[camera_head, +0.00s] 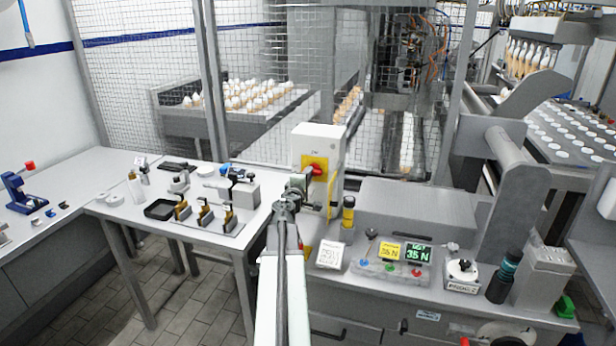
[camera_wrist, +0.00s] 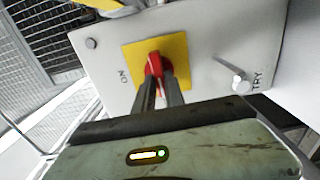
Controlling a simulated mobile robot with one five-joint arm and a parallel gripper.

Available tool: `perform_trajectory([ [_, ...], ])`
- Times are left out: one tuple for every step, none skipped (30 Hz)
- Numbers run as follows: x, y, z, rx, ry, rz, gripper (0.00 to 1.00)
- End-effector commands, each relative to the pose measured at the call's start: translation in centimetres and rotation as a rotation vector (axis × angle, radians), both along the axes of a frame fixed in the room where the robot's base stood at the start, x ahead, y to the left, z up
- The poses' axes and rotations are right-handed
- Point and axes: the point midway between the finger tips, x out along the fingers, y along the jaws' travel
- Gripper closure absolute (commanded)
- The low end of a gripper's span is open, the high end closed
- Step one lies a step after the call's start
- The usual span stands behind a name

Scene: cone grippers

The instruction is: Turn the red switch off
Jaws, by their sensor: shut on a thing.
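The red switch (camera_head: 314,170) is a rotary knob on a yellow plate (camera_head: 320,161) on the front of a white box (camera_head: 318,141). In the wrist view the red switch (camera_wrist: 154,66) stands on its yellow plate, with the word ON on the box to its left. My gripper (camera_head: 298,184) reaches up to the box in the head view. In the wrist view my gripper's two fingers (camera_wrist: 158,82) are shut on the red switch, one on each side. The fingers hide the lower part of the knob.
A small metal lever (camera_wrist: 234,80) sticks out of the box to the right, near the label TRY. A black-and-yellow cylinder (camera_head: 348,213) stands just right of the box. A table (camera_head: 240,240) with small tools is at left.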

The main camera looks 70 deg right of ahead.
Motion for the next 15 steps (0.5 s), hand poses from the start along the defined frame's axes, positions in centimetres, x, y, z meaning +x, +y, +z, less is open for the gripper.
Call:
perform_trajectory([
  [-0.03, 0.07, -0.07, 0.000, 0.002, -0.001, 1.00],
  [-0.03, 0.07, -0.07, 0.000, 0.002, -0.001, 1.00],
  [-0.03, 0.07, -0.07, 0.000, 0.002, -0.001, 1.00],
  [-0.03, 0.07, -0.07, 0.000, 0.002, -0.001, 1.00],
  [-0.03, 0.07, -0.07, 0.000, 0.002, -0.001, 1.00],
  [-0.03, 0.07, -0.07, 0.000, 0.002, -0.001, 1.00],
  [-0.05, 0.08, -0.07, 0.000, 0.002, -0.001, 1.00],
  [-0.05, 0.08, -0.07, 0.000, 0.002, -0.001, 1.00],
  [-0.05, 0.08, -0.07, 0.000, 0.002, -0.001, 1.00],
  [-0.05, 0.08, -0.07, 0.000, 0.002, -0.001, 0.83],
  [-0.05, 0.08, -0.07, 0.000, 0.002, -0.001, 0.74],
  [-0.03, 0.07, -0.07, 0.000, 0.002, -0.001, 0.64],
  [-0.03, 0.07, -0.06, 0.000, 0.001, -0.001, 0.64],
  [-0.03, 0.07, -0.06, 0.000, 0.002, -0.001, 0.64],
  [-0.02, 0.06, -0.05, 0.000, 0.002, -0.001, 0.64],
])
